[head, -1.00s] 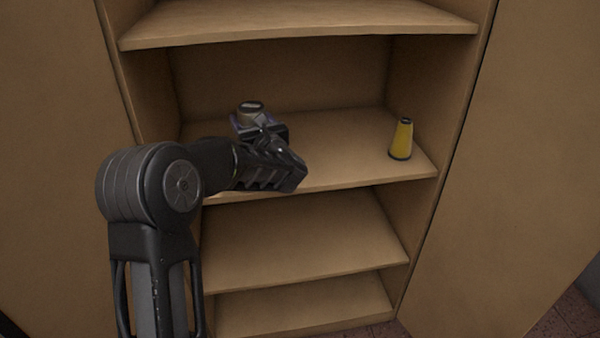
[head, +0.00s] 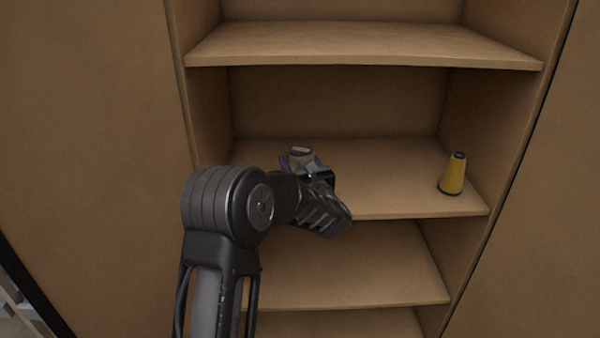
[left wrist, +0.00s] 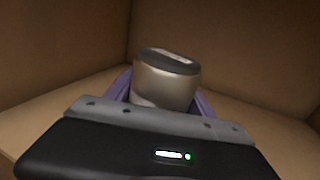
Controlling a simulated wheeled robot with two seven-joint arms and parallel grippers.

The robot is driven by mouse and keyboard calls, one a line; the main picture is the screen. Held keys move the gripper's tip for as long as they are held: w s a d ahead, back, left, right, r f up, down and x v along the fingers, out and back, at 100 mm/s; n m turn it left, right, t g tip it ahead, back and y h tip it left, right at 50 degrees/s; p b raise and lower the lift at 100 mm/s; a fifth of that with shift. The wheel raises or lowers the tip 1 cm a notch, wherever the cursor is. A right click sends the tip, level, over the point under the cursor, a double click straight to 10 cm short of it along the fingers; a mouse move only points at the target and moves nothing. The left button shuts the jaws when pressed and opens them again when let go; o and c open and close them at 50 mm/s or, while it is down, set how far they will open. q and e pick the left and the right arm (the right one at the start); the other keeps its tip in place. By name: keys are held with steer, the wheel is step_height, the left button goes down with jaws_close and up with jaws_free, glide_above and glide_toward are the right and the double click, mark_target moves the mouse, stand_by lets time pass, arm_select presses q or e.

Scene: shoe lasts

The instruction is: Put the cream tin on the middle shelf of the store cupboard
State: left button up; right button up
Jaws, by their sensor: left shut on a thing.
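The cream tin (head: 300,155) is a small round tin with a dark lid. It also fills the middle of the left wrist view (left wrist: 165,80), upright between purple-edged fingers. My left gripper (head: 306,163) is shut on it, over the left part of the middle shelf (head: 400,165) of the store cupboard (head: 330,95). The arm hides the tin's lower part in the head view, so I cannot tell whether its base touches the shelf. My right gripper is not in view.
A yellow cone-shaped thing (head: 453,174) with a dark top stands at the right of the same shelf. The shelf between it and the tin is clear. An upper shelf (head: 365,45) overhangs, and a lower shelf (head: 380,265) is empty.

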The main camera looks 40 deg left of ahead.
arm_select(q)
steer(key=shift+r, duration=0.1)
steer(key=shift+f, duration=1.9)
steer(key=shift+f, duration=0.1)
steer(key=o, duration=1.8)
